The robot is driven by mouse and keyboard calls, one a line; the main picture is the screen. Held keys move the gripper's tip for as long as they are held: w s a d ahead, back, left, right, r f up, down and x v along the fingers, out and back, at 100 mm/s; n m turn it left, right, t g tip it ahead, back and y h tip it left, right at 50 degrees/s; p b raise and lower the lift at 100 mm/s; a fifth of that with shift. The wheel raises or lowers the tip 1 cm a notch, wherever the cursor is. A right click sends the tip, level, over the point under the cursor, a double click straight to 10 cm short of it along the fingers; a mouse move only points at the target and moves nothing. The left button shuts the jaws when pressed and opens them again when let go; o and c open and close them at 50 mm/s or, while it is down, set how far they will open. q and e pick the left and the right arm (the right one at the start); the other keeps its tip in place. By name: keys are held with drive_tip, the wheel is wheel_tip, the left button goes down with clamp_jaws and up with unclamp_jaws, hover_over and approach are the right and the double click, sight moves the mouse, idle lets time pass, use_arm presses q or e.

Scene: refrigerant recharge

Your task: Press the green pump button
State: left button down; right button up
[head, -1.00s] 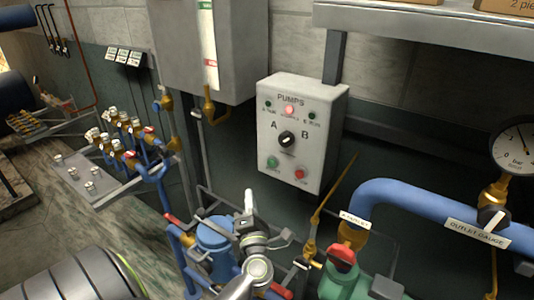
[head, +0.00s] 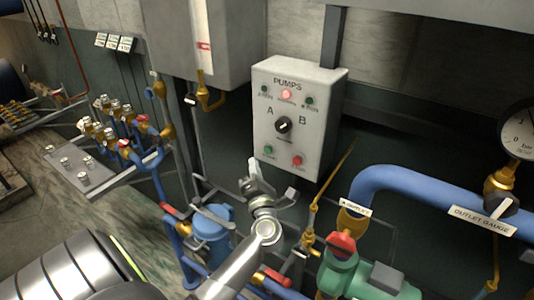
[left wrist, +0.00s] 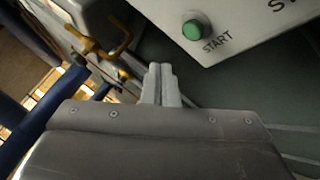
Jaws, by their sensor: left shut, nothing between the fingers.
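The pumps panel (head: 297,120) is a pale grey box on the wall. Its green button (head: 268,149) is at the lower left, with a red button (head: 297,160) to its right. In the left wrist view the green button (left wrist: 192,30) shows large, beside the word START. My left gripper (head: 253,164) is shut and empty, just below and left of the green button in the head view. In the left wrist view its closed fingertips (left wrist: 160,68) are below and left of the button, apart from it in the picture. My right gripper is not in view.
A black A/B selector knob (head: 283,125) and small lamps sit above the buttons. A blue pipe (head: 430,185), brass fittings and a green pump body (head: 365,280) stand at the lower right. A brass valve (head: 210,97) hangs left of the panel.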

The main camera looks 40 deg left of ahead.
sight(269, 149)
use_arm(q)
drive_tip(key=w, duration=0.3)
drive_tip(key=shift+w+a, duration=0.25)
drive_tip(key=shift+w, duration=0.15)
idle(1.1)
idle(0.7)
drive_tip(key=shift+w, duration=0.4)
